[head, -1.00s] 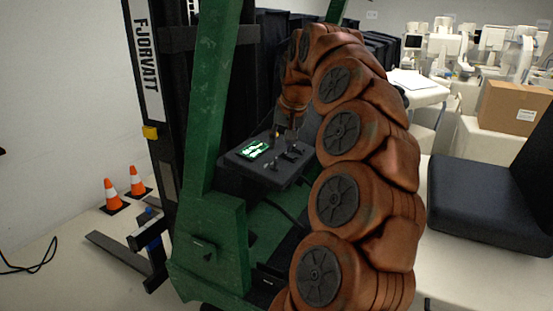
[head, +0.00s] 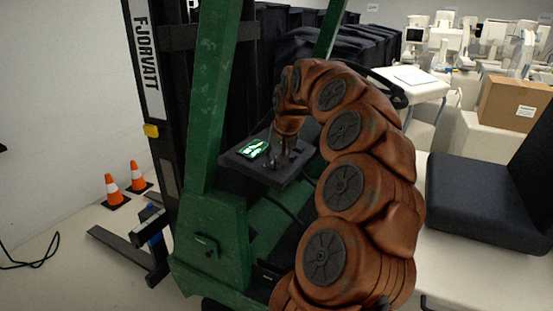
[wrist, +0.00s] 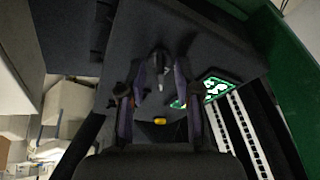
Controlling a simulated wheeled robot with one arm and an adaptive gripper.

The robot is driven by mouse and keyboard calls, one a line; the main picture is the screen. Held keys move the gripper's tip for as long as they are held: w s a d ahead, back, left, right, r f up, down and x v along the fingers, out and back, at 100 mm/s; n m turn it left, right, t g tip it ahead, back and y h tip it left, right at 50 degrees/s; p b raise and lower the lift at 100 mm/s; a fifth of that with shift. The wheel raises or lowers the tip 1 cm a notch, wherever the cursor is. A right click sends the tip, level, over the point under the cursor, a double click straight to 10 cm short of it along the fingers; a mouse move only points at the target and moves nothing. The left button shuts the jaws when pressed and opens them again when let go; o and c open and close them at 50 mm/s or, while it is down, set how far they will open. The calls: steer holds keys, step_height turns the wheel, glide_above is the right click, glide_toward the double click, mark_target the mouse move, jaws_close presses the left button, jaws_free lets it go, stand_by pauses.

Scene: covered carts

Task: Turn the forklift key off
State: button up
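The forklift's dark control console (head: 240,164) carries a lit green display (head: 253,149), which also shows in the wrist view (wrist: 214,88). My gripper (head: 281,158) is low over the console, right of the display, its fingers pointing down. In the wrist view my gripper (wrist: 161,80) is open, with one dark finger on each side of a small grey upright piece (wrist: 159,72) that looks like the key or its switch. I see gaps between it and the fingers; contact is not clear. The key's turned position cannot be told.
A green forklift post (head: 212,100) and the black mast (head: 160,120) stand left of the console. Orange cones (head: 139,180) are by the wall. A black seat (head: 480,195) and a cardboard box (head: 515,104) are to the right. Black covered carts (head: 335,45) stand behind.

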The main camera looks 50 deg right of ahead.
jaws_close()
steer(key=shift+n, duration=0.3)
steer(key=shift+f+n+y+b, duration=0.15)
steer(key=shift+n+y+b, duration=0.15)
steer(key=shift+n+b, duration=0.55)
steer(key=n+y+b, duration=0.1)
steer(key=n, duration=0.2)
steer(key=shift+n+t, duration=0.35)
steer(key=shift+t, duration=0.05)
steer(key=n, duration=0.3)
steer(key=n+y, duration=0.1)
steer(key=n, duration=0.2)
steer(key=shift+d+y, duration=0.15)
steer(key=shift+y, duration=0.15)
steer(key=shift+n, duration=0.3)
jaws_free()
